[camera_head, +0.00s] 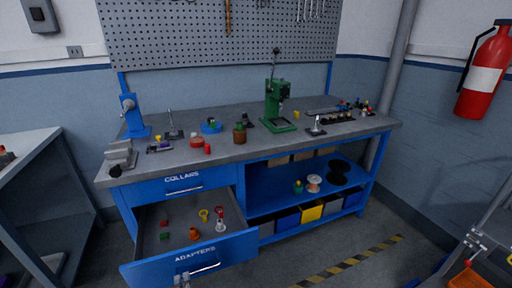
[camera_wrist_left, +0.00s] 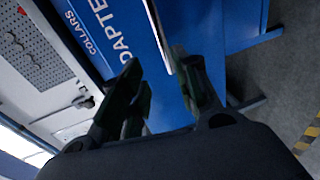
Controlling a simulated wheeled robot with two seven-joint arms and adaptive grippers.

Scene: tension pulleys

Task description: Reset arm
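My left gripper (camera_head: 182,279) is at the bottom edge of the head view, at the front of the lower blue drawer marked ADAPTERS (camera_head: 235,245). That drawer stands pulled out. In the left wrist view the gripper's two dark fingers (camera_wrist_left: 163,68) are spread apart. The pale bar of a drawer handle (camera_wrist_left: 157,30) shows in line with the gap between them. I cannot tell whether the fingers touch the handle (camera_head: 204,267). Nothing else shows between the fingers. My right gripper is not in view.
The open drawer holds several small red, green, orange and yellow parts. Above it the COLLARS drawer (camera_head: 183,183) is shut. The bench top (camera_head: 240,150) carries a green press (camera_head: 276,103) and several small parts. A fire extinguisher (camera_head: 484,72) hangs at right. Floor shows in front of the bench.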

